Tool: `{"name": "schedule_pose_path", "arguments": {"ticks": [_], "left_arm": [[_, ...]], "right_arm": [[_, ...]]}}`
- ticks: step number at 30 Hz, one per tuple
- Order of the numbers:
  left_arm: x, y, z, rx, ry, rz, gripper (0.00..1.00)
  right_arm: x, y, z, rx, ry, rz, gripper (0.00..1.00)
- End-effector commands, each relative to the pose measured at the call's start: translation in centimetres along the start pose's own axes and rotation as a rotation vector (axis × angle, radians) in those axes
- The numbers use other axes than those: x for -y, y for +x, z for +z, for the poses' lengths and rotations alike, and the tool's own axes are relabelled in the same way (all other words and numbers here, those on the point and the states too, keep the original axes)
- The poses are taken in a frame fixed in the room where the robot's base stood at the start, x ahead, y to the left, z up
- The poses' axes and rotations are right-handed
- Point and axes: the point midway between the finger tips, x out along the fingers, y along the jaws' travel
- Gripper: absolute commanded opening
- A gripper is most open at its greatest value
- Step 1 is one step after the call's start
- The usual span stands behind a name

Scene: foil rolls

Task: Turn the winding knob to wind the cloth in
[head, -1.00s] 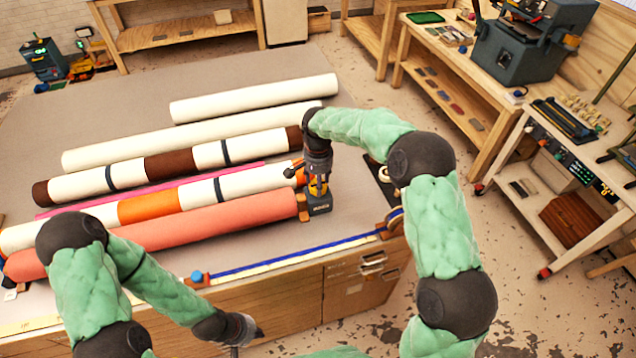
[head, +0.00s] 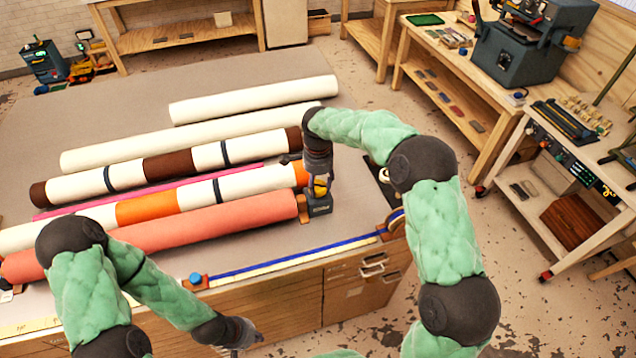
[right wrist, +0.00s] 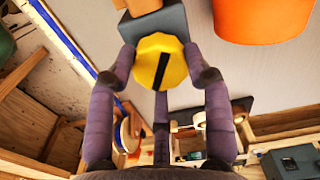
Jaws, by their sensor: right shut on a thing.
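A yellow winding knob (right wrist: 160,62) with a black stripe sits on a dark grey housing (head: 320,207) at the right end of the coral roll (head: 190,231). My right gripper (head: 319,187) reaches down over the knob. In the right wrist view its fingers (right wrist: 160,80) are closed around the knob, the stripe lying at a slant. The coral cloth is rolled up along the table's front. My left gripper (head: 244,336) hangs low in front of the table, away from the knob; its fingers are too small and dark to read.
Several other rolls lie behind the coral one, including a white and orange roll (head: 146,212) close by. A blue and cream strip (head: 290,261) runs along the table's front edge. A blue knob (head: 195,278) stands there.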

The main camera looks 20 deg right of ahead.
Motion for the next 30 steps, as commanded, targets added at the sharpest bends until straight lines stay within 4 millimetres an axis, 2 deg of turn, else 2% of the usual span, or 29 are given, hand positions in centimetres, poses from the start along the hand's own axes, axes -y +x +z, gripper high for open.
{"name": "schedule_pose_path", "arguments": {"ticks": [12,13,15,26,30], "left_arm": [[0.0,0.0,0.0,0.0,0.0,0.0,0.0],[0.0,0.0,0.0,0.0,0.0,0.0,0.0],[0.0,0.0,0.0,0.0,0.0,0.0,0.0],[0.0,0.0,0.0,0.0,0.0,0.0,0.0],[0.0,0.0,0.0,0.0,0.0,0.0,0.0]], "right_arm": [[-0.1,0.3,0.1,0.002,0.007,0.006,0.18],[-0.1,0.3,0.1,0.002,0.007,0.006,0.59],[-0.1,0.3,0.1,0.002,0.007,0.005,0.74],[0.0,-0.1,0.0,0.0,0.006,0.001,0.74],[0.1,-1.4,0.0,0.0,0.007,-0.002,0.74]]}}
